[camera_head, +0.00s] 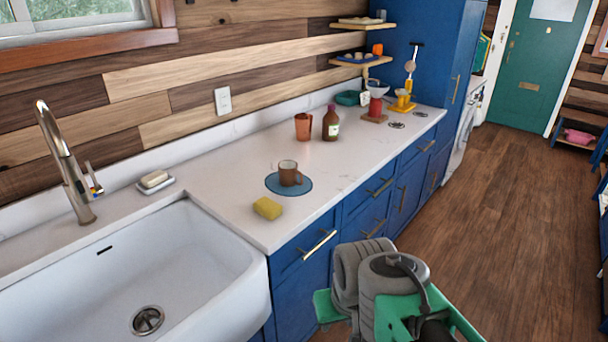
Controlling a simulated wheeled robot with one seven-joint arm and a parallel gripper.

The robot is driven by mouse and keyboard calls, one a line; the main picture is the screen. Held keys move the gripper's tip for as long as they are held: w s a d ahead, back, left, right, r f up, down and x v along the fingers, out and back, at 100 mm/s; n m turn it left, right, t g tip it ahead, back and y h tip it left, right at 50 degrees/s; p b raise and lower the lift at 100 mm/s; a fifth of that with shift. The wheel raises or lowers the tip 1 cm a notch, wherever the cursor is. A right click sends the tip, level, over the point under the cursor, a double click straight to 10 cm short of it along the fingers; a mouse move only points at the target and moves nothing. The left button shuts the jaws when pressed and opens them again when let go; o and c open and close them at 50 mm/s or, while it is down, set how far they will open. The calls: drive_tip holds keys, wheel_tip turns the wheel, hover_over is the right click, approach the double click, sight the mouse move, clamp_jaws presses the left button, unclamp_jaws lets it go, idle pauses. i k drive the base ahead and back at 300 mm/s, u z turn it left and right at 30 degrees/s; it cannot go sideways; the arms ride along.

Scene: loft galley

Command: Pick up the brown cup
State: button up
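A brown cup (288,174) with a handle stands upright on a round blue mat (273,187) on the white counter. The handle points to the right. Nothing is touching the cup from above. My arm, with grey joints and green parts, shows at the bottom right, in front of the drawers and well apart from the cup. The fingertips of my gripper cannot be made out, and I see nothing held.
A yellow sponge (267,208) lies near the cup by the counter's front edge. Behind stand a copper-coloured tumbler (303,127) and a brown bottle (331,124). A white sink (190,255) with a tall faucet (66,160) is at left. The wooden floor (500,220) at right is clear.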

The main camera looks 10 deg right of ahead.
sight(292, 176)
drive_tip(key=u, duration=4.4)
drive_tip(key=k, duration=2.4)
drive_tip(key=z, duration=1)
drive_tip(key=i, duration=0.5)
drive_tip(key=z, duration=0.05)
